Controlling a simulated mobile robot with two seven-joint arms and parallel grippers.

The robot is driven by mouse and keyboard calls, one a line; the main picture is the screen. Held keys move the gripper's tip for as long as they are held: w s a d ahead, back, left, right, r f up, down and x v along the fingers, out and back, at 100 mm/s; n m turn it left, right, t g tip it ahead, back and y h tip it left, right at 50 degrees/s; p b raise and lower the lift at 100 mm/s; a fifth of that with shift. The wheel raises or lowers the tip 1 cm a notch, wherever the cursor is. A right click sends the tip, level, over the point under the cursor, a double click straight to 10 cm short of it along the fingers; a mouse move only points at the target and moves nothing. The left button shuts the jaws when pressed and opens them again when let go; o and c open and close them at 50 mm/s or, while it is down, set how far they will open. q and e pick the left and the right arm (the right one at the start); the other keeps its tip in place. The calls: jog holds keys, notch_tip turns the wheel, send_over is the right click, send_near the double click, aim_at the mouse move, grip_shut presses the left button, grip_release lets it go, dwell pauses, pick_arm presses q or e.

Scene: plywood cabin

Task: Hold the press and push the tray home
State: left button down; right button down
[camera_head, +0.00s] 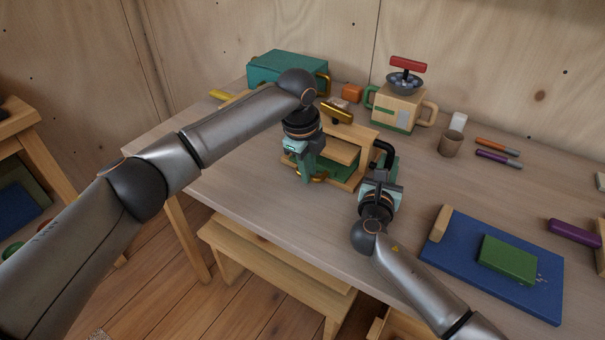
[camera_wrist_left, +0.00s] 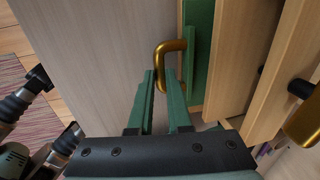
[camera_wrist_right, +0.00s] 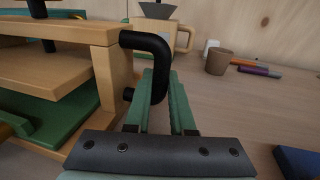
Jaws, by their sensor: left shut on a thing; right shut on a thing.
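The press is a light wooden frame (camera_head: 362,137) on the table, with a brass bar handle (camera_head: 337,113) on top. A green tray (camera_head: 342,168) lies in its lower opening, beneath a wooden plate; it also shows in the right wrist view (camera_wrist_right: 55,119). My left gripper (camera_head: 318,174) is shut on the tray's brass handle (camera_wrist_left: 160,60) at the front. My right gripper (camera_head: 383,165) is shut on the black handle (camera_wrist_right: 155,45) on the press's right side. The left arm hides part of the press, so how far the tray sits inside is hard to tell.
A teal box (camera_head: 285,66) and a wooden grinder-like toy (camera_head: 395,108) stand behind. A brown cup (camera_head: 451,144) and markers (camera_head: 497,160) are to the right. A blue board (camera_head: 470,275) with a green block (camera_head: 508,259) lies at front right. The table before the press is clear.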

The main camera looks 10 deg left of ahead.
pick_arm(q)
jog(key=shift+w+d, duration=0.1)
pick_arm(e)
jog(key=shift+a, duration=0.15)
pick_arm(q)
jog(key=c, duration=0.8)
grip_release()
jog(key=shift+c, duration=0.2)
notch_tip(320, 180, up, 12)
jog(key=s+a, duration=0.1)
jog(key=s, duration=0.1)
jog(key=shift+s, duration=0.15)
jog(key=shift+f, duration=0.1)
pick_arm(e)
jog(key=c, duration=0.7)
grip_release()
jog(key=shift+s, duration=0.1)
